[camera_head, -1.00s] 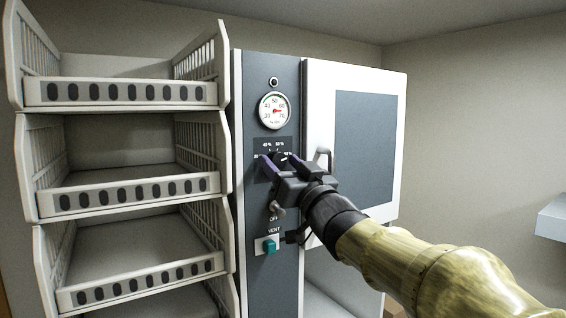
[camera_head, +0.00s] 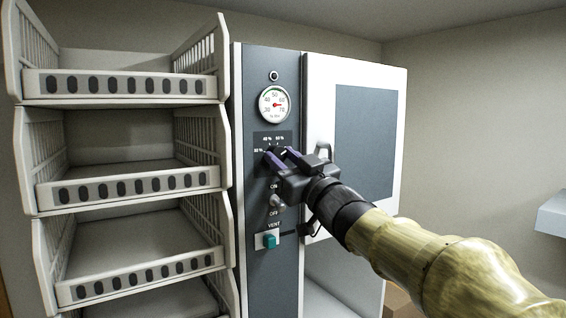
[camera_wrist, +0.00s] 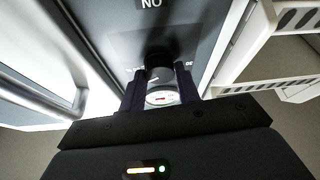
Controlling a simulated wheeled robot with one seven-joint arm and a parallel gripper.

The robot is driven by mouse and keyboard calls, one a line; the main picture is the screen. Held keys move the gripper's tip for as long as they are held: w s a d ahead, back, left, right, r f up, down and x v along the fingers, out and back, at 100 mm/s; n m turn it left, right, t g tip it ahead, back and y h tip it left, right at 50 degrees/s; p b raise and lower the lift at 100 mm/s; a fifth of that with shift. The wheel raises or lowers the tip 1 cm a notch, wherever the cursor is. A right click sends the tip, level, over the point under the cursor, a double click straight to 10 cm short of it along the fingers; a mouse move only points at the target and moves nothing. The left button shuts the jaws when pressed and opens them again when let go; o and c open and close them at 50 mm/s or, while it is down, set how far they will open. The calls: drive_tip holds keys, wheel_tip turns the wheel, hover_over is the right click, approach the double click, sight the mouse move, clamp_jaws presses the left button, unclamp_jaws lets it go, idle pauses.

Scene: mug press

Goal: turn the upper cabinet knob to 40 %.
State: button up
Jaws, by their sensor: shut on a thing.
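The upper cabinet knob (camera_wrist: 158,58) is a dark round knob on the small scale plate (camera_head: 262,139) below the dial gauge. The plate has percent marks; 40 % and 60 % stand at its top. My gripper (camera_head: 281,156) reaches in from the right, its two purple fingers at the knob. In the wrist view my gripper (camera_wrist: 160,82) has one finger on each side of the knob, shut on it. In the head view the fingers mostly hide the knob, and I cannot read its pointer.
The gauge (camera_head: 274,104) is just above. An ON/OFF toggle (camera_head: 276,201) and a teal VENT switch (camera_head: 270,241) sit below. The white door (camera_head: 399,150) with its handle (camera_head: 325,158) is close on the right.

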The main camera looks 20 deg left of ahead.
drive_tip(key=n+g, duration=0.1)
drive_tip(key=n, duration=0.2)
drive_tip(key=n+g+y, duration=0.1)
drive_tip(key=n, duration=0.2)
drive_tip(key=shift+w+d+g, duration=0.1)
drive_tip(key=shift+d+g, duration=0.05)
drive_tip(key=shift+g, duration=0.25)
drive_tip(key=n+g, duration=0.1)
drive_tip(key=n, duration=0.2)
drive_tip(key=n+g+p, duration=0.1)
drive_tip(key=n, duration=0.2)
drive_tip(key=shift+w+r+g, duration=0.1)
drive_tip(key=shift+r+g, duration=0.1)
drive_tip(key=shift+g, duration=0.2)
drive_tip(key=n+p, duration=0.1)
drive_tip(key=n, duration=0.1)
drive_tip(key=n+g+p, duration=0.1)
drive_tip(key=n, duration=0.2)
drive_tip(key=shift+r+g+h, duration=0.1)
drive_tip(key=shift+g+h, duration=0.2)
drive_tip(key=shift+h, duration=0.1)
drive_tip(key=shift+n+g+h+p, duration=0.4)
drive_tip(key=shift+n+h+p, duration=0.25)
drive_tip(key=shift+n, duration=1.35)
drive_tip(key=o, duration=1)
drive_tip(key=shift+d, duration=0.1)
